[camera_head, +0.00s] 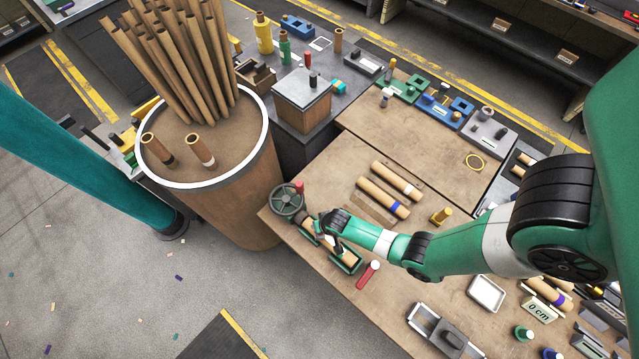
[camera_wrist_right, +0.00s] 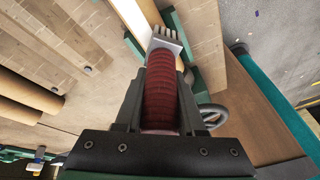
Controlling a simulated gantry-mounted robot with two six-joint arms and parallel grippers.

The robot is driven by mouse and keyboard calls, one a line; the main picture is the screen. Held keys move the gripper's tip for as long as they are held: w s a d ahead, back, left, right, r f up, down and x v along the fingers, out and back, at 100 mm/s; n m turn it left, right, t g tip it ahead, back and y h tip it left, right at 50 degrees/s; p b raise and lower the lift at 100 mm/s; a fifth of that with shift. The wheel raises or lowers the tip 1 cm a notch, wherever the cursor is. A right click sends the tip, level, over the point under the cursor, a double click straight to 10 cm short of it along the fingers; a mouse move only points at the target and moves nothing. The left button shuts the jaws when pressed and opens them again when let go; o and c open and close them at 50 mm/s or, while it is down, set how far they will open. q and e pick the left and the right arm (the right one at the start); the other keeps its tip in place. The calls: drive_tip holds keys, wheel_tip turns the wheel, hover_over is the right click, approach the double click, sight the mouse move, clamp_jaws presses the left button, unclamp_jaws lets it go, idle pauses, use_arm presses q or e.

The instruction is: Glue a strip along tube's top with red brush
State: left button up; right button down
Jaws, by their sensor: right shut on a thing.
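My right gripper (camera_head: 335,226) is over the green cradle at the table's front left edge. The right wrist view shows its fingers (camera_wrist_right: 160,95) shut on the dark red handle of a brush (camera_wrist_right: 160,90). The brush's metal ferrule and pale bristles (camera_wrist_right: 167,38) point away from the gripper. A brown cardboard tube (camera_head: 318,238) lies in the green cradle (camera_head: 352,268), partly hidden by my gripper. I cannot tell whether the bristles touch the tube. My left gripper is in neither view.
A handwheel (camera_head: 287,199) stands at the cradle's far end. A red-bodied item (camera_head: 368,275) lies to its right. Two loose tubes (camera_head: 384,197) lie farther back. A large drum (camera_head: 250,205) holding upright tubes stands left of the table. The back tabletop (camera_head: 420,140) has free room.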

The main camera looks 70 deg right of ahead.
drive_tip(key=shift+s+a+r, duration=0.1)
drive_tip(key=shift+a, duration=0.15)
drive_tip(key=shift+w+d+f+b, duration=0.2)
drive_tip(key=shift+d+b, duration=0.1)
drive_tip(key=shift+d, duration=0.3)
drive_tip(key=shift+w+d+f+b, duration=0.2)
drive_tip(key=shift+d+b, duration=0.1)
drive_tip(key=shift+d, duration=0.3)
drive_tip(key=shift+r+p, duration=0.85)
drive_tip(key=shift+r, duration=0.05)
drive_tip(key=r+p, duration=0.3)
drive_tip(key=d+r+p, duration=0.1)
drive_tip(key=r, duration=0.1)
drive_tip(key=shift+s+p, duration=0.25)
drive_tip(key=shift+p, duration=0.15)
